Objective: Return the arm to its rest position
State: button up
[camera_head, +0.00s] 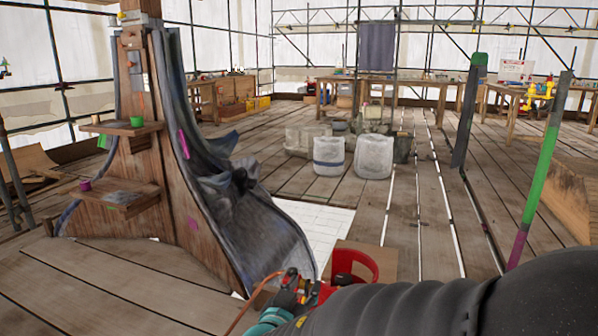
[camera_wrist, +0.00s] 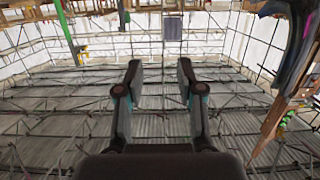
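My arm shows in the head view as a thick dark, ribbed shape (camera_head: 450,302) across the lower right. Its far end and my gripper cannot be made out there. In the wrist view my gripper (camera_wrist: 159,68) has its two dark fingers, with teal patches, spread apart. Nothing shows between them. That view appears upside down, with the roof and scaffold tubes (camera_wrist: 160,125) low in the picture and tables along the top. No object appears to touch the fingers.
A wooden spire structure (camera_head: 130,105) draped with grey sheeting (camera_head: 265,235) stands left. A red container (camera_head: 354,265) and a partly hidden teal-and-red item (camera_head: 290,290) lie near my arm. A green-and-purple pole (camera_head: 541,175) stands right. White buckets (camera_head: 373,157) stand on the planks; the middle floor is mostly clear.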

jog(key=s+d+f+n+g+h, duration=0.1)
jog(key=s+d+f+n+g, duration=0.7)
jog(key=s+n+g, duration=0.15)
jog(key=s+d+r+m+y, duration=0.5)
jog(key=s+d+r+y, duration=0.1)
jog(key=s+r, duration=0.3)
jog(key=shift+s+d+m+y+p, duration=0.35)
jog(key=shift+s+d, duration=0.1)
jog(key=shift+d, duration=0.1)
jog(key=shift+a+r, duration=0.1)
